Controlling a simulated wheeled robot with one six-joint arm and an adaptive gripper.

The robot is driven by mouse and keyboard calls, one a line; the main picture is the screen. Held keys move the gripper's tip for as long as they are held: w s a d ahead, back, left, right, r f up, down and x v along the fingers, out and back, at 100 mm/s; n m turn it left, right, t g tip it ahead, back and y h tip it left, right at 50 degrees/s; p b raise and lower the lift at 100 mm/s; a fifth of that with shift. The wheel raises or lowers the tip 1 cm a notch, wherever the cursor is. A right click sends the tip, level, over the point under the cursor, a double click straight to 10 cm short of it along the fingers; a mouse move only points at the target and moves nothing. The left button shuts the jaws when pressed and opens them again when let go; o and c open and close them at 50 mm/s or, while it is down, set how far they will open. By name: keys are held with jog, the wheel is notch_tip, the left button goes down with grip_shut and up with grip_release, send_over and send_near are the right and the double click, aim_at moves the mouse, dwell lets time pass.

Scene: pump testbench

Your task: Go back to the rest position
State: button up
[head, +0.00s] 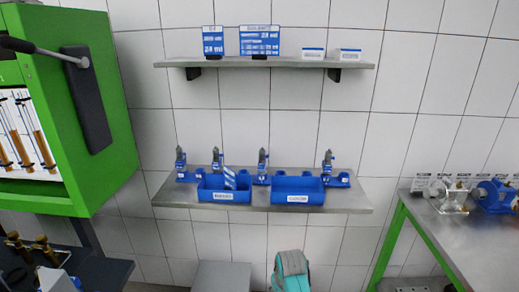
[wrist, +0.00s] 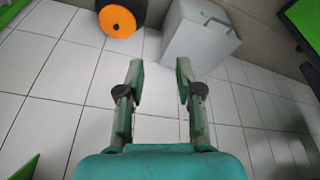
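My gripper (wrist: 160,78) shows in the wrist view with its two fingers apart. Nothing is between the fingers; white floor tiles show through the gap. It points at the floor, near a light grey box (wrist: 200,35) and a black wheel with an orange hub (wrist: 117,18). In the head view a teal and grey part of my arm (head: 291,270) shows at the bottom, below the lower shelf; the fingers are hidden there.
A lower shelf (head: 345,200) on the tiled wall holds two blue bins (head: 297,188) and several blue fixtures. An upper shelf (head: 225,62) holds signs and small boxes. A green machine (head: 100,180) stands left. A green-framed table (head: 440,225) with pumps (head: 447,195) stands right.

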jog(key=s+d+f+t, duration=0.1)
jog(key=s+d+f, duration=0.2)
jog(key=s+f, duration=0.4)
jog(key=s+d+f+m+t, duration=0.1)
jog(key=s+d+f+t, duration=0.15)
jog(key=s, duration=0.95)
jog(key=s+d+f+m+t, duration=0.1)
jog(key=s+d+t, duration=0.25)
jog(key=s, duration=0.75)
jog(key=s+d+r+m+t, duration=0.1)
jog(key=s+r, duration=0.4)
jog(key=s, duration=0.2)
jog(key=s+d+r+t, duration=0.1)
jog(key=s+d+r, duration=0.1)
jog(key=s+r, duration=0.45)
jog(key=s+r+m+t, duration=0.1)
jog(key=s+r+t, duration=0.1)
jog(key=s+r, duration=0.8)
notch_tip(320, 180, up, 5)
jog(key=shift+s+d+f+t+h, duration=0.2)
jog(key=shift+s+d+t+h, duration=0.1)
jog(key=shift+h, duration=0.1)
